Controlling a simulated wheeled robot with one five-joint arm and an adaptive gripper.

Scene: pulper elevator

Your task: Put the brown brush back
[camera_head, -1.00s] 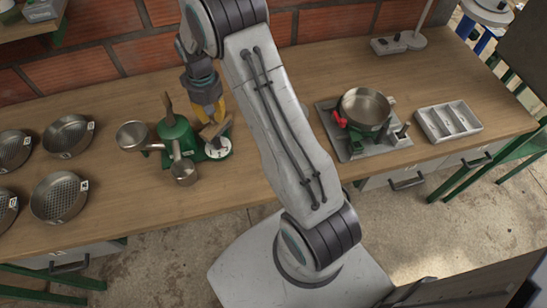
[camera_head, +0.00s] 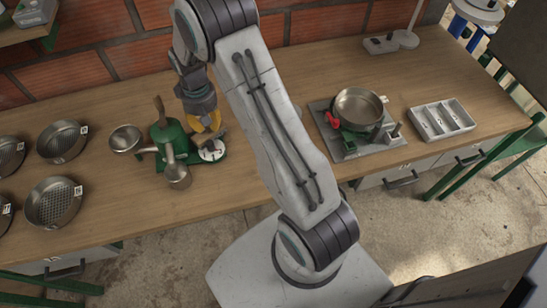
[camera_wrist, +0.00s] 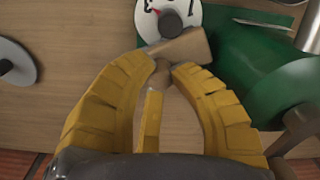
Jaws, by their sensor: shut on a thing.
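My gripper (camera_head: 208,126) has yellow fingers and hangs beside the green machine (camera_head: 160,130) at left on the bench. In the wrist view its fingertips (camera_wrist: 163,68) are shut on the brown brush (camera_wrist: 183,47), a flat wooden piece. The brush lies just in front of the white dial (camera_wrist: 170,14). In the head view the dial (camera_head: 212,151) is just below the gripper, and the fingers largely hide the brush. I cannot tell whether the brush touches the machine or the bench.
Metal scoops (camera_head: 178,176) stick out from the green machine. Several perforated pans (camera_head: 55,203) sit at the left. A pan on a burner stand (camera_head: 359,106) and a grey divided tray (camera_head: 428,121) are at the right. The bench between machine and stand is partly behind my arm.

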